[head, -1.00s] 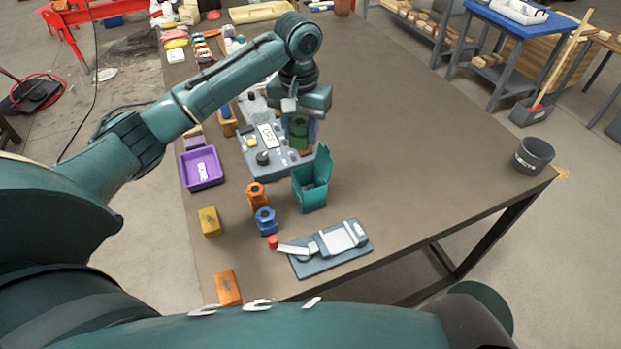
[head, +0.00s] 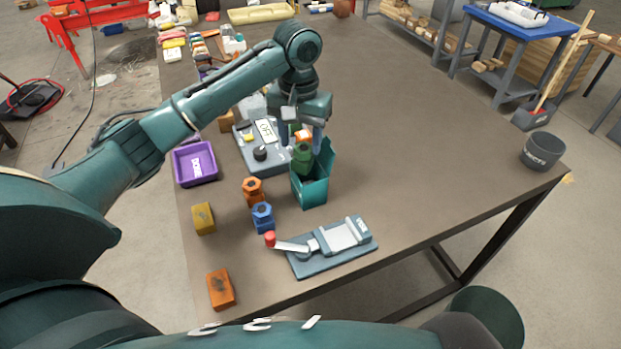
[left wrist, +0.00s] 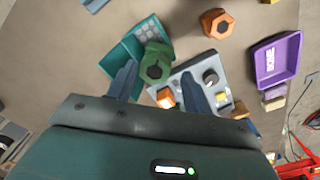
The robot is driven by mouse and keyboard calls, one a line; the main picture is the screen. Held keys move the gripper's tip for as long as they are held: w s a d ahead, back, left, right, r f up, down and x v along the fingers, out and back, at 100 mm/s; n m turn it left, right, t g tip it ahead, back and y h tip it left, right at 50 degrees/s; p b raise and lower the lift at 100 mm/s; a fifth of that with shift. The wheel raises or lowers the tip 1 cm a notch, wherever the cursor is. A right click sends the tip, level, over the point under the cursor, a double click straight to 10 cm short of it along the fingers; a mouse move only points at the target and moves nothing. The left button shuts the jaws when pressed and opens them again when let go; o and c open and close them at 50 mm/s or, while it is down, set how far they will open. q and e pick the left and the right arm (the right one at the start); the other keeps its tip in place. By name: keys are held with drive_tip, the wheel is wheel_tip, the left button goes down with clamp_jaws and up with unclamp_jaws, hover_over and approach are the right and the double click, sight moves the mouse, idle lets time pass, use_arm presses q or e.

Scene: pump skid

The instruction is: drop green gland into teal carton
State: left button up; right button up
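The green gland (head: 302,157) is below the fingertips of my left gripper (head: 302,143), at the mouth of the teal carton (head: 312,192). It also shows in the left wrist view (left wrist: 156,64), overlapping the carton's edge (left wrist: 118,62). I cannot tell whether it is in the air or touching the carton. The left gripper is open; its two fingers (left wrist: 158,86) stand wide apart with gaps to the gland. The carton is upright with its lid flap raised. My right gripper is not in view.
A grey panel (head: 245,152) marked OFF stands left of the carton. Orange (head: 252,190) and blue (head: 263,218) glands stand front left of it. A purple tray (head: 195,165) is further left, and a toggle clamp (head: 330,247) is in front. The table's right side is clear.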

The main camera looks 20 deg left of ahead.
use_arm(q)
drive_tip(key=shift+o, duration=1.2)
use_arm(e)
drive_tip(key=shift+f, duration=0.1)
use_arm(q)
drive_tip(key=shift+r, duration=0.1)
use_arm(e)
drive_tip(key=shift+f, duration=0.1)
use_arm(q)
wheel_tip(320, 180, up, 13)
drive_tip(key=p, duration=0.2)
drive_tip(key=shift+p, duration=0.35)
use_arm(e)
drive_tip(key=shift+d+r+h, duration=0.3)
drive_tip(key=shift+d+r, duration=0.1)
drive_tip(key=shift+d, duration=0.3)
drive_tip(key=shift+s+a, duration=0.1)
